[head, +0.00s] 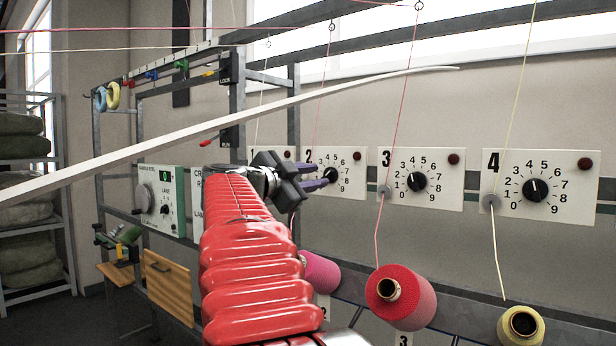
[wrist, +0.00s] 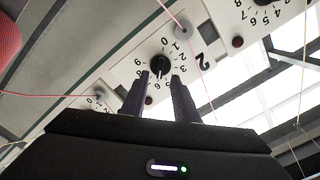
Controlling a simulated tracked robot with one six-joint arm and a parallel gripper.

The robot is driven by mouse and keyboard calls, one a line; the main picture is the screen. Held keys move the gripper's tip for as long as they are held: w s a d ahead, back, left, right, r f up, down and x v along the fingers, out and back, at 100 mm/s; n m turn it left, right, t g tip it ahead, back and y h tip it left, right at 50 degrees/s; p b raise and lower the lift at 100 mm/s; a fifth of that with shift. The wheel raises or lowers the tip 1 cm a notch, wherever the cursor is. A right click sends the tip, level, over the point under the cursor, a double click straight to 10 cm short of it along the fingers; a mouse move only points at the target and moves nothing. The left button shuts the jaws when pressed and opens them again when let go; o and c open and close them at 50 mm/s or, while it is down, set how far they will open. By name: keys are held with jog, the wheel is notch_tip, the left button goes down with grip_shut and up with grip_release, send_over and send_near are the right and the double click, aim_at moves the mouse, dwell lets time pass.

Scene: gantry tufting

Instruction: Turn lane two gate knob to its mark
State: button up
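The lane two gate panel (head: 346,158) is a white plate with a black "2", a dial numbered 0 to 9 and a dark red button. Its black knob (head: 330,175) sits at the dial's middle, partly behind my gripper (head: 318,180) in the head view. In the wrist view the panel appears turned over, and the knob (wrist: 160,64) shows between and just beyond my two dark fingertips (wrist: 160,77). The fingers are apart with a clear gap, and I see no grip on the knob. I cannot clearly read the knob's pointer or make out a separate mark.
Similar panels for lane three (head: 440,165) and lane four (head: 560,170) stand to the right. Yarn threads hang before the panels. A pink-red cone (head: 422,300) and a yellow cone (head: 522,326) stand below. A long pale strip (head: 150,152) crosses above my arm.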

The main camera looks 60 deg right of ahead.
aim_at(327, 175)
jog(key=shift+s+d, duration=0.15)
jog(key=shift+d, duration=0.85)
jog(key=shift+s+d, duration=0.15)
jog(key=shift+d, duration=0.85)
grip_shut()
